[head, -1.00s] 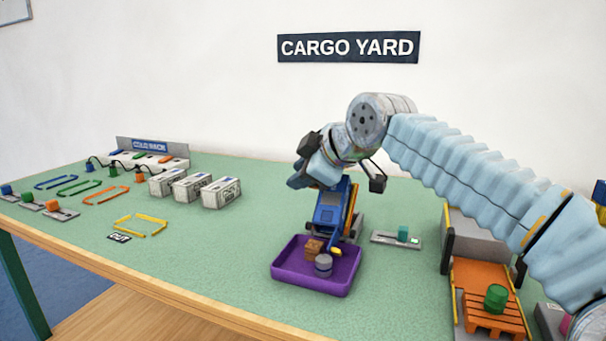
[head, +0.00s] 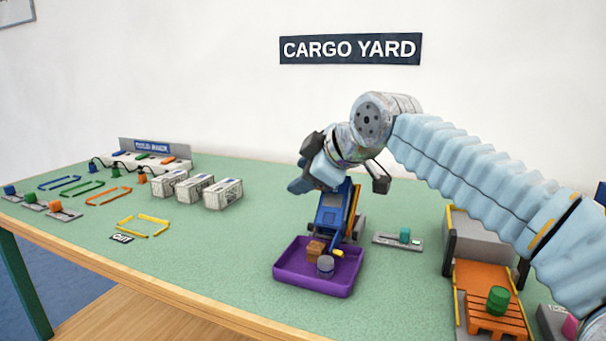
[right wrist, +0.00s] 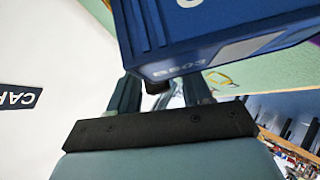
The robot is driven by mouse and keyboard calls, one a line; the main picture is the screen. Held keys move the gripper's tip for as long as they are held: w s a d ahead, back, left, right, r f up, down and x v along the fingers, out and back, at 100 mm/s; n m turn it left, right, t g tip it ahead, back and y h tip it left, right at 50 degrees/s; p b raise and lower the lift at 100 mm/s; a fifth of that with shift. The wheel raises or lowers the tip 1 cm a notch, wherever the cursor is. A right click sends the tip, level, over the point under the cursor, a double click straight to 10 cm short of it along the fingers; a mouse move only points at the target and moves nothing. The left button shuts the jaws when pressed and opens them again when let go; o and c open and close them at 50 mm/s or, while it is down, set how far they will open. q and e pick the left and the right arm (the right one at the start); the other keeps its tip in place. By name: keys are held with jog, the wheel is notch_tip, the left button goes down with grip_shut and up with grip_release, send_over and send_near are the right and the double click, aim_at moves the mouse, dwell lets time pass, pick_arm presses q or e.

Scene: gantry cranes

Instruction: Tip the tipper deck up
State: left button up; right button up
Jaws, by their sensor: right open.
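The blue tipper deck (head: 331,212) stands steeply tilted behind the purple tray in the head view, its lower end towards the tray. Its blue side with white lettering fills the top of the right wrist view (right wrist: 225,45). My right gripper (head: 312,181) is open at the raised upper end of the deck. In the right wrist view its fingers (right wrist: 160,93) reach towards the deck, and their tips are partly hidden by it. I cannot tell whether they touch it. A brown crate (head: 315,249) and a grey drum (head: 325,266) lie in the purple tray (head: 312,286).
A small grey plate with a teal block (head: 405,235) lies right of the deck. Further right is an orange deck with a pallet and green drum (head: 498,299). White containers (head: 222,194) stand at the left. The table between them and the tray is clear.

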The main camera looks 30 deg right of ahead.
jog(key=p+v, duration=0.1)
jog(key=v, duration=1.2)
jog(key=shift+s+p, duration=0.15)
jog(key=shift+p, duration=0.15)
